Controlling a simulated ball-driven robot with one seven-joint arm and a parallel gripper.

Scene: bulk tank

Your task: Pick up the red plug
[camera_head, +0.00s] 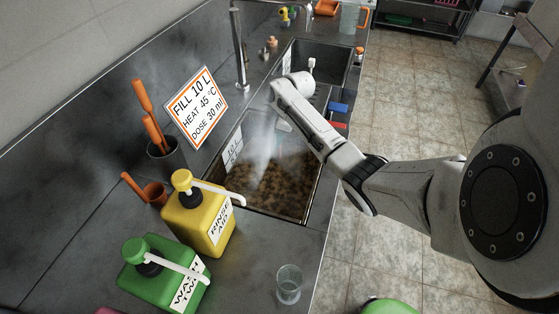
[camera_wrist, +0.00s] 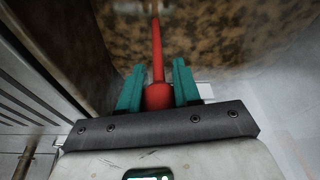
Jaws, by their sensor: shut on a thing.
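My gripper (camera_wrist: 157,76) has two teal fingers, shut on a red piece, the red plug (camera_wrist: 158,96), in the wrist view. A thin red rod runs from the held piece away toward the top of the picture, over the brown mottled tank contents.
The near tank holds a brown mottled surface (camera_head: 272,184). A yellow rinse bottle (camera_head: 205,222), a green bottle (camera_head: 160,275) and a clear glass (camera_head: 289,284) stand on the near counter. Red (camera_head: 338,125) and blue (camera_head: 338,107) pieces sit at the counter's right edge. A second basin (camera_head: 325,62) lies behind.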

